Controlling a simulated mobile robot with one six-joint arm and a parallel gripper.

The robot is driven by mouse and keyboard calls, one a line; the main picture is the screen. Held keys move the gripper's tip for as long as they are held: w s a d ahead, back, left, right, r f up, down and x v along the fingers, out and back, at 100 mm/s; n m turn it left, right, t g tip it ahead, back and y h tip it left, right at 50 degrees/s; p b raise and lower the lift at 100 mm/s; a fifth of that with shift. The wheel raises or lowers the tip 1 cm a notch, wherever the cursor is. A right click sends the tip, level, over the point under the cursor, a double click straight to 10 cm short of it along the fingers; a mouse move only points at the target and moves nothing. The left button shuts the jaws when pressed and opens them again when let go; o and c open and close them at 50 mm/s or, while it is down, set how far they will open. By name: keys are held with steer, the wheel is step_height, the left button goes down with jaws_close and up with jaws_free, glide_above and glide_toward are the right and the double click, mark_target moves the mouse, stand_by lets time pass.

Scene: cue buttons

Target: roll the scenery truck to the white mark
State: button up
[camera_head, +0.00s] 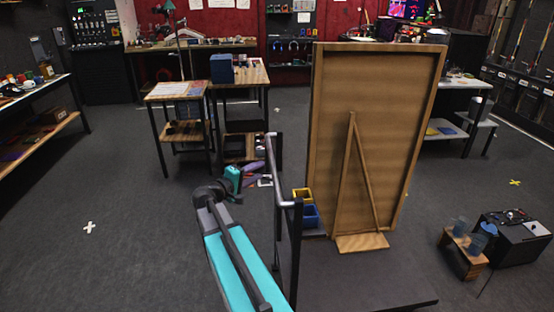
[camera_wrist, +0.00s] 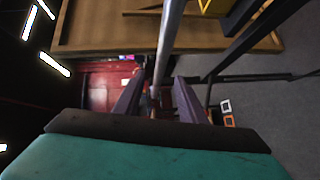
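The scenery truck is a low dark platform (camera_head: 370,285) with a grey push handle (camera_head: 272,165) at its left end. A tall wooden flat (camera_head: 335,95) with a brace stands on it. My gripper (camera_head: 258,174) is at the handle, left of the truck. In the wrist view, the handle bar (camera_wrist: 169,40) runs between the purple fingers of my gripper (camera_wrist: 158,84), with gaps at both sides; the fingers look open. A white cross (camera_head: 89,228) lies on the floor at the left.
Yellow (camera_head: 303,194) and blue (camera_head: 309,215) bins sit on the truck by the handle. A yellow cross (camera_head: 515,182) lies on the right floor. A small wooden crate (camera_head: 462,255) and a black case (camera_head: 515,240) stand right of the truck.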

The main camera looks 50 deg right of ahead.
steer(key=shift+d, duration=0.15)
steer(key=w+d+f+p, duration=0.1)
steer(key=d+f+p, duration=0.1)
steer(key=d, duration=1.1)
steer(key=shift+w+d+p, duration=0.15)
steer(key=shift+p, duration=0.75)
